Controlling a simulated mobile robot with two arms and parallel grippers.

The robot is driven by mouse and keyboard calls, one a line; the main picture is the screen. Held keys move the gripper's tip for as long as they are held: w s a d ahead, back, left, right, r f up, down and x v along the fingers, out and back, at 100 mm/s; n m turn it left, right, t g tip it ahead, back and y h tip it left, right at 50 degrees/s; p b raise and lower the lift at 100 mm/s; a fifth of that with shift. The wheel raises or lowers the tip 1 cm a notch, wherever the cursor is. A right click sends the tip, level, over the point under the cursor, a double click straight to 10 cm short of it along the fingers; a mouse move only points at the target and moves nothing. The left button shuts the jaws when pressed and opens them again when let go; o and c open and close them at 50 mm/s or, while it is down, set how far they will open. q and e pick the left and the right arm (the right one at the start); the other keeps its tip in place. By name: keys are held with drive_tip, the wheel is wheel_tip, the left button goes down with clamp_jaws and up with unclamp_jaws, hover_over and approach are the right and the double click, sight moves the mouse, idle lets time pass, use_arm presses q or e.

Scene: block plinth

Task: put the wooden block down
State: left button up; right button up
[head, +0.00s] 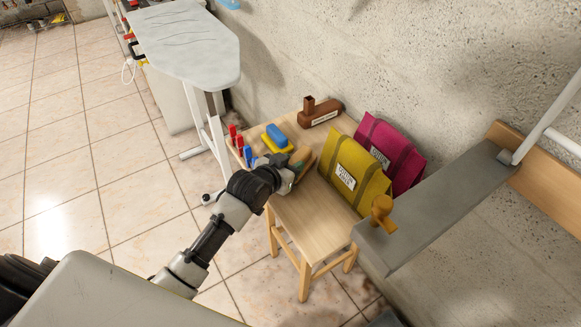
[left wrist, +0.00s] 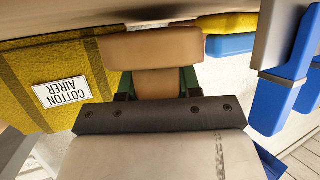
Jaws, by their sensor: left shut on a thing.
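My left gripper (head: 288,176) is over the small wooden table (head: 309,216), on its left half. It is shut on the wooden block (head: 299,157), which my gripper partly hides in the head view. In the left wrist view the tan block (left wrist: 165,47) sits between the green-padded fingers, close to a surface along the top edge. I cannot tell whether the block touches the tabletop. My right gripper is in neither view.
A yellow bag (head: 345,171) and a magenta bag (head: 397,158) stand right of the gripper. A blue-and-yellow item (head: 277,136), red and blue pegs (head: 240,144) and a brown object (head: 320,112) lie behind. The table's front is clear.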

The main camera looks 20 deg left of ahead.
use_arm(q)
drive_tip(key=shift+f, duration=0.35)
drive_tip(key=shift+f, duration=0.1)
drive_tip(key=o, duration=1)
drive_tip(key=shift+f, duration=0.1)
drive_tip(key=shift+o, duration=0.3)
